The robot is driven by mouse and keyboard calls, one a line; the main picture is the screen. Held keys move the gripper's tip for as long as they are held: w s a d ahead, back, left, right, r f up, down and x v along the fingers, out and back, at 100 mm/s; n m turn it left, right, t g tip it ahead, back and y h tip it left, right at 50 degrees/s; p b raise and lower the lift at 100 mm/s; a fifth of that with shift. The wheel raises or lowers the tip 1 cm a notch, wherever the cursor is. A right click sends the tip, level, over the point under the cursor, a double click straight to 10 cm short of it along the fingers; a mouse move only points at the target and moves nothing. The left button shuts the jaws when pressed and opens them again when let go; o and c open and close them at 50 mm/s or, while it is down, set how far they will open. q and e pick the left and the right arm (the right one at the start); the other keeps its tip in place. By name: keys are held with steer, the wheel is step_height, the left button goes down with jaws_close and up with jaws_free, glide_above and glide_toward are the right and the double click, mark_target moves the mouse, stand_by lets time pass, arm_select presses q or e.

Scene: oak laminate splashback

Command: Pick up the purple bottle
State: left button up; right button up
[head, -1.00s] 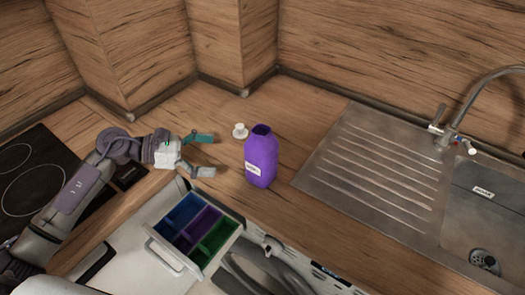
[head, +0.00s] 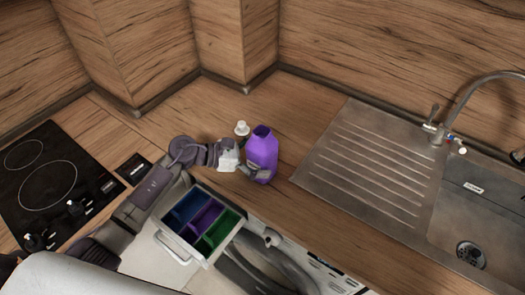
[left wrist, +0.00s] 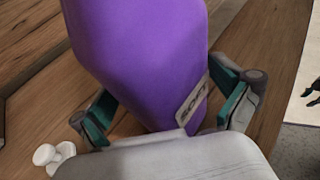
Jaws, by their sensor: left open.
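The purple bottle (head: 262,150) stands upright on the wooden counter with its top open and uncapped. It fills the middle of the left wrist view (left wrist: 140,60), where part of a label reading "SOFT" shows. My left gripper (head: 254,170) is at the bottle's lower part. In the left wrist view my left gripper (left wrist: 165,115) is open, with one teal-padded finger on each side of the bottle. I cannot tell whether the pads touch it. The white cap (head: 242,129) sits on the counter just behind and left of the bottle. My right gripper is not in view.
An open detergent drawer (head: 203,222) with blue, purple and green compartments juts out below the counter edge. The steel sink (head: 365,165) with its tap is to the right. A black hob (head: 55,185) is at the left. Wooden walls stand close behind.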

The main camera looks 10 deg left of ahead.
mark_target(263, 148)
arm_select(q)
steer(key=shift+a, duration=0.1)
steer(key=c, duration=1.5)
steer(key=shift+c, duration=0.2)
steer(key=shift+r, duration=0.1)
steer(key=shift+r, duration=0.35)
step_height(263, 148, up, 4)
steer(key=shift+s+f+b, duration=0.1)
steer(key=shift+f+b, duration=0.15)
steer(key=shift+b, duration=0.55)
steer(key=s+d+r, duration=0.6)
steer(key=s+d, duration=0.1)
steer(key=d, duration=0.2)
steer(key=shift+s+r+b, duration=0.25)
steer(key=shift+r+b, duration=0.15)
steer(key=shift+b, duration=0.05)
